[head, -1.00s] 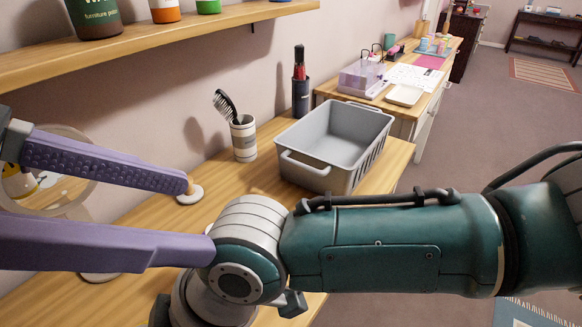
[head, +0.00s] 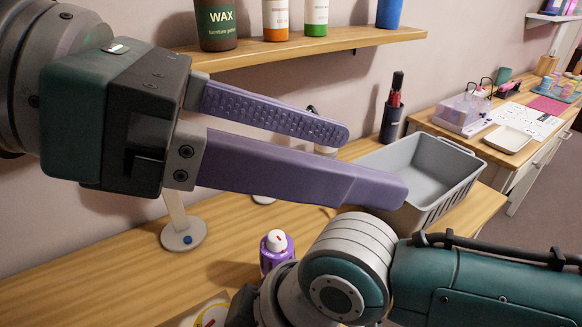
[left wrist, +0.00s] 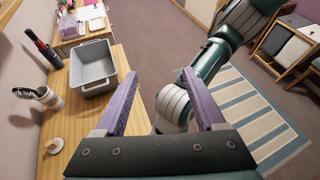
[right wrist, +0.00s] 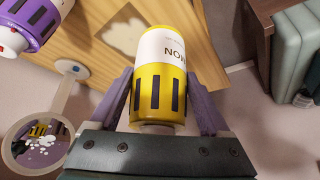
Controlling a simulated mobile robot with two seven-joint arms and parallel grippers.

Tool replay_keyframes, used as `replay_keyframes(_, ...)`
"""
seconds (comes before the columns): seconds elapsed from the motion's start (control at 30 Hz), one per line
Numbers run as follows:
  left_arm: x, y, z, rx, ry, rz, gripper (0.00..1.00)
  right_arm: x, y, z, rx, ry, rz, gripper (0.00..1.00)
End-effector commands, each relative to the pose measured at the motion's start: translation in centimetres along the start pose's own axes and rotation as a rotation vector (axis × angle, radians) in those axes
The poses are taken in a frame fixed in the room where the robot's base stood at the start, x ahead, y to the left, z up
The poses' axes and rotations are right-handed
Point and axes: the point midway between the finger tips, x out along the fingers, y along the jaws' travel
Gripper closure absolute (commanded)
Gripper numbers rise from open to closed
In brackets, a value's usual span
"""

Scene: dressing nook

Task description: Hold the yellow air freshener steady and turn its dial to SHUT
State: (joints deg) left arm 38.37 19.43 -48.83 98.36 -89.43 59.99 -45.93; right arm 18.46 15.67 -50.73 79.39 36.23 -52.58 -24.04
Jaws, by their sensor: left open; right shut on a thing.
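The yellow air freshener (right wrist: 160,88) shows in the right wrist view, with dark slots in its yellow part and a white label band. My right gripper (right wrist: 162,100) is shut on it, one finger on each side. My left gripper (head: 375,165) is open and empty, high over the table in front of the grey basket. Its spread fingers (left wrist: 161,78) also show in the left wrist view, with nothing between them.
A purple air freshener (head: 277,252) with a white top stands on the table (head: 130,250), beside my right wrist. The grey basket (head: 425,170) stands towards the right end. A round mirror (right wrist: 40,138) is near the right gripper. A shelf (head: 300,45) with bottles hangs above.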

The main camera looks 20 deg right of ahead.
Motion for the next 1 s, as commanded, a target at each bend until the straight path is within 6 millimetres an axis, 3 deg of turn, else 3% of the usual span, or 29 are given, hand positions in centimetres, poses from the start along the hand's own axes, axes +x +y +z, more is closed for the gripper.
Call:
replay_keyframes(0.17, -0.1, 0.2, -0.4, 0.010, 0.020, -0.002, 0.28, 0.0, 0.0, 0.0, 0.000, 0.001, 0.000, 0.86)
replay_keyframes(0.27, -0.9, 1.2, -2.1, 0.063, 0.101, -0.012, 0.28, 0.0, 0.0, 0.0, 0.000, 0.001, 0.000, 0.86)
replay_keyframes(0.4, -3.7, 3.6, -6.0, 0.184, 0.301, -0.049, 0.28, 0.0, 0.0, 0.0, 0.000, 0.001, 0.000, 0.86)
replay_keyframes(0.5, -5.6, 4.1, -8.3, 0.301, 0.483, -0.148, 0.28, 0.0, 0.0, 0.0, 0.000, 0.001, 0.000, 0.86)
replay_keyframes(0.7, -9.4, 4.7, -10.9, 0.426, 0.740, -0.313, 0.28, 0.0, 0.0, 0.0, 0.000, 0.001, 0.000, 0.86)
replay_keyframes(0.83, -9.6, 4.5, -12.0, 0.440, 0.781, -0.347, 0.28, 0.0, 0.0, 0.0, 0.000, 0.001, 0.000, 0.86)
replay_keyframes(1.0, -7.5, 4.0, -14.2, 0.438, 0.778, -0.348, 0.28, 0.0, 0.0, 0.0, 0.000, 0.001, 0.000, 0.86)
